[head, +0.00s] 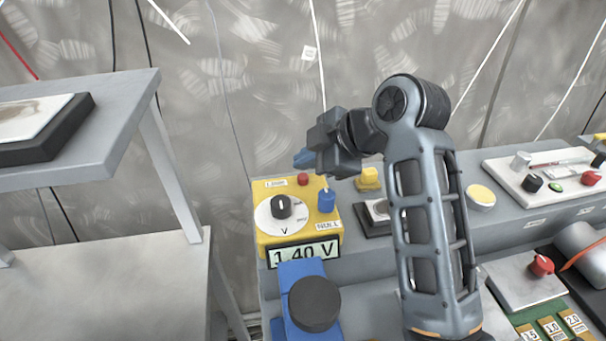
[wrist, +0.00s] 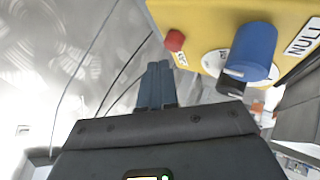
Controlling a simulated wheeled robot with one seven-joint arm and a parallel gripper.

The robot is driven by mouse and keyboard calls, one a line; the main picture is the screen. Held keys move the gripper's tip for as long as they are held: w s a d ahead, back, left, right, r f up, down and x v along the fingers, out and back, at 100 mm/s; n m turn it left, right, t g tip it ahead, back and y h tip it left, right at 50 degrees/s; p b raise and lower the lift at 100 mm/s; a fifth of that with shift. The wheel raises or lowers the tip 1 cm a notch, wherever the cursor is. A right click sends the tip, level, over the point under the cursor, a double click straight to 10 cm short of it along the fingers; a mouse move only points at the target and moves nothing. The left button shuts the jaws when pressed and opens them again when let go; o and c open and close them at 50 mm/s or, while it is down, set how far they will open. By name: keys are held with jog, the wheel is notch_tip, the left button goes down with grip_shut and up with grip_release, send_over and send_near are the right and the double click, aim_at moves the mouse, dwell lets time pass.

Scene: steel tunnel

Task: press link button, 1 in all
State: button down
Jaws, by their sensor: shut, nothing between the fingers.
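A yellow box (head: 262,238) stands at the left end of the grey bench. A small red button (head: 303,180) is on its top, beside a small white label that I cannot read clearly. It also shows in the wrist view (wrist: 174,40), on the yellow face, just up and right of my fingertips. My gripper (head: 303,158) is above the back edge of the box, its blue fingers closed together and empty. In the wrist view the fingers (wrist: 157,68) point up the picture, apart from the red button.
The box also carries a black dial (head: 282,207), a blue knob (head: 326,200) labelled NULL and a display (head: 303,253) reading 1.40 V. A yellow block (head: 369,178) stands to the right. A blue device (head: 300,275) lies in front. Cables hang along the metal wall behind.

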aim_at(307, 179)
jog(key=shift+f, duration=0.2)
jog(key=shift+f, duration=0.25)
jog(key=shift+f+b, duration=0.35)
jog(key=shift+f, duration=0.15)
dwell(0.9)
jog(key=shift+r, duration=0.1)
jog(key=shift+r+p, duration=0.8)
jog(key=shift+r, duration=0.05)
notch_tip(307, 179, up, 5)
jog(key=p, duration=0.4)
dwell(1.0)
